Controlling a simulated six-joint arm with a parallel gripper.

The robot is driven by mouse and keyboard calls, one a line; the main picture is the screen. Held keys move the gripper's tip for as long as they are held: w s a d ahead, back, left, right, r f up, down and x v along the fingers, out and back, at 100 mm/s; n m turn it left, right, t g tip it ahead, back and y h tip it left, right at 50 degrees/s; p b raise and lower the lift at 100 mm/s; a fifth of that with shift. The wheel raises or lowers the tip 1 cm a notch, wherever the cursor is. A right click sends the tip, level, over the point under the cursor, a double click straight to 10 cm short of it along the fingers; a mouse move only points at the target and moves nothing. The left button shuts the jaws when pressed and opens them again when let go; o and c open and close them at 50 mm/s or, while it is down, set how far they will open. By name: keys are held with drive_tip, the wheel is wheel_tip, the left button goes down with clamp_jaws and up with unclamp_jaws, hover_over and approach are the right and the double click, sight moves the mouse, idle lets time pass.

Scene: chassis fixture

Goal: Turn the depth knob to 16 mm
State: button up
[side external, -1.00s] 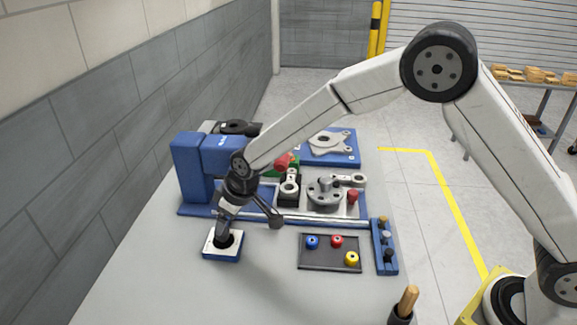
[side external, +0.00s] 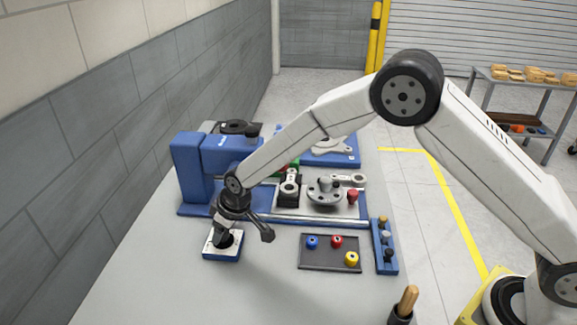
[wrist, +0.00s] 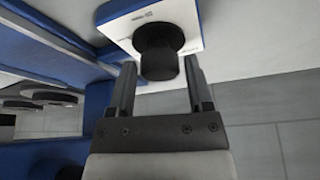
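The depth knob (wrist: 158,42) is a black round knob on the white face of a small blue-edged block (wrist: 188,14). In the side external view the block (side external: 212,253) lies on the table at the front left, and the knob is largely hidden by my gripper (side external: 226,238). In the wrist view my gripper (wrist: 160,66) is open. Its two fingertips stand on either side of the knob's near end, with a visible gap on each side. The block's markings are too small to read, so the knob's setting cannot be told.
A blue machine (side external: 190,170) with a fixture plate stands behind the block. A dark tray (side external: 325,262) with blue, red and yellow parts is to the right, beside a blue rack (side external: 384,240). A wooden-handled tool (side external: 408,300) stands at the front. The table's front left is clear.

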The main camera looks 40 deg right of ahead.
clamp_jaws()
drive_tip(key=shift+m, duration=0.7)
drive_tip(key=shift+a+m+t+h, duration=0.15)
drive_tip(key=shift+m+h, duration=0.4)
drive_tip(key=shift+m, duration=0.6)
drive_tip(key=shift+m+t+h, duration=0.25)
drive_tip(key=shift+m+h, duration=0.3)
drive_tip(key=shift+m, duration=0.6)
drive_tip(key=shift+a+m+g+h, duration=0.15)
drive_tip(key=shift+m+h, duration=0.4)
drive_tip(key=shift+m, duration=0.9)
drive_tip(key=shift+m+g+h, duration=0.15)
drive_tip(key=shift+m+h, duration=0.4)
drive_tip(key=shift+m, duration=0.9)
drive_tip(key=shift+o, duration=2.1)
unclamp_jaws()
